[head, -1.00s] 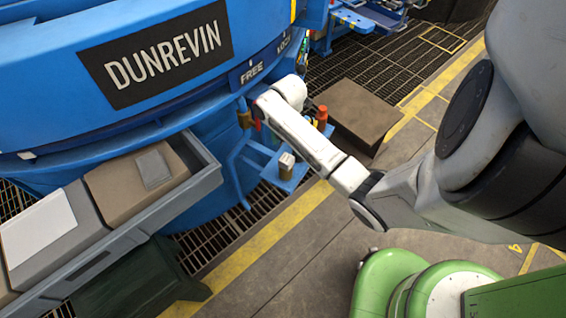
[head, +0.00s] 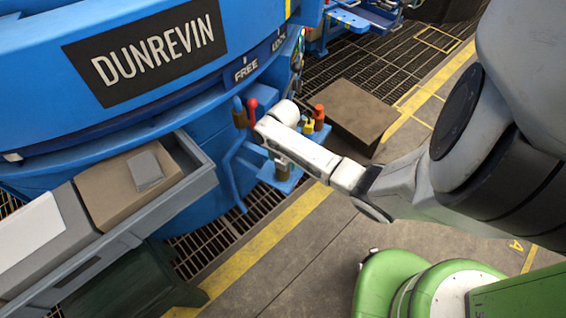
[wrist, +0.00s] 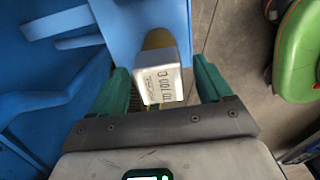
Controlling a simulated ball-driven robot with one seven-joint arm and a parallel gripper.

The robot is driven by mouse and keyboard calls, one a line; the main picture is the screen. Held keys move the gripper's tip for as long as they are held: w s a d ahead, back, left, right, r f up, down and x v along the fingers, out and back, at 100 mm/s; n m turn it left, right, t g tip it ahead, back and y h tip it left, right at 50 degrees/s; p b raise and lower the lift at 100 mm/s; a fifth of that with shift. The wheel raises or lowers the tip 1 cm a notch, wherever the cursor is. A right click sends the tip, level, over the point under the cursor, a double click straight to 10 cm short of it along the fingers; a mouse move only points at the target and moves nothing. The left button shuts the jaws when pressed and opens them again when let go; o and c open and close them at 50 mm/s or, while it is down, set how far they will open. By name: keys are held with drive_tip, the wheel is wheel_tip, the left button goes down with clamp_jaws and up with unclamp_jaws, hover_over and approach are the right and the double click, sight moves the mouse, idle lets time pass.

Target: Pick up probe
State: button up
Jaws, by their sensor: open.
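In the wrist view a silver-white block with dark lettering on a brass-coloured round body, which I take to be the probe (wrist: 160,80), stands between my gripper's green fingers. My gripper (wrist: 160,66) is open, with a gap visible on each side of the block. In the head view the probe (head: 282,171) stands on a small blue shelf (head: 268,174), partly hidden by my white wrist. The gripper's fingers are hidden in the head view.
A red-topped item (head: 319,114) and a yellow item (head: 308,126) stand behind my wrist. A red-knobbed lever (head: 251,108) and a blue bent rail (head: 232,175) are to its left. A grey drawer (head: 130,230) juts out at left. A brown box (head: 352,112) sits beyond.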

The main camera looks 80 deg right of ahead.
drive_tip(key=c, duration=1.1)
